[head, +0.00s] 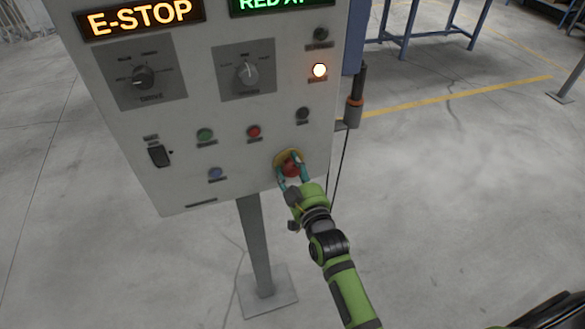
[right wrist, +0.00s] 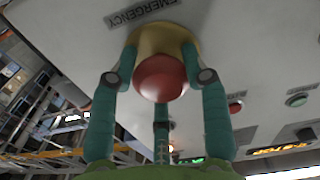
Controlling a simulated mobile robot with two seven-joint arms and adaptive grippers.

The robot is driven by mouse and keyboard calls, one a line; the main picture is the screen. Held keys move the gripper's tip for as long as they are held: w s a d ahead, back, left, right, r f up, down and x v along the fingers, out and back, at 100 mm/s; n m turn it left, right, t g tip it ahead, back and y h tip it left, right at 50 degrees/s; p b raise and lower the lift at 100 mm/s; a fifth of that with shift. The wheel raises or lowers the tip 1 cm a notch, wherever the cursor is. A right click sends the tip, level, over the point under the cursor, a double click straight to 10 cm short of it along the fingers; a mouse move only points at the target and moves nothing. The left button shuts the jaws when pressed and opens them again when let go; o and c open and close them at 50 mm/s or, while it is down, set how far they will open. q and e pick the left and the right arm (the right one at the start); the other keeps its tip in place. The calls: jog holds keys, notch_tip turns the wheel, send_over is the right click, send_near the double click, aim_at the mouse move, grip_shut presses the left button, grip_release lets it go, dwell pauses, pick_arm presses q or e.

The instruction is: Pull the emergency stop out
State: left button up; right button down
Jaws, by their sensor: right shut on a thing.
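The emergency stop is a red mushroom button (head: 291,168) on a yellow base, at the lower right of the grey control panel (head: 230,130). My right gripper (head: 292,172) is at the button, its teal fingers around it. In the right wrist view the red button (right wrist: 160,78) sits between the fingers, with the yellow collar (right wrist: 160,40) behind it and an EMERGENCY label beside it. The fingers are shut on the button. The panel's left display (head: 141,17) reads E-STOP. My left gripper is not in view.
Two rotary knobs (head: 143,77), green, red and blue buttons, a black switch (head: 159,155) and a lit lamp (head: 319,70) are on the panel. A post (head: 256,245) holds it up. A cable hangs at its right. The floor around is open.

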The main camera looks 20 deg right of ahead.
jog(key=shift+s+f, duration=0.2)
jog(key=shift+s, duration=0.15)
jog(key=shift+f, duration=0.15)
jog(key=c, duration=0.6)
grip_release()
jog(key=shift+s, duration=0.1)
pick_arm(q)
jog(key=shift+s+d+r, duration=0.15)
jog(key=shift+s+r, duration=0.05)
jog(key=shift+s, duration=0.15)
pick_arm(e)
jog(key=shift+r, duration=0.2)
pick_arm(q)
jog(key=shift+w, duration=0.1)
pick_arm(e)
jog(key=shift+s, duration=0.15)
jog(key=s, duration=1.2)
jog(key=shift+d, duration=0.2)
jog(key=shift+w, duration=0.1)
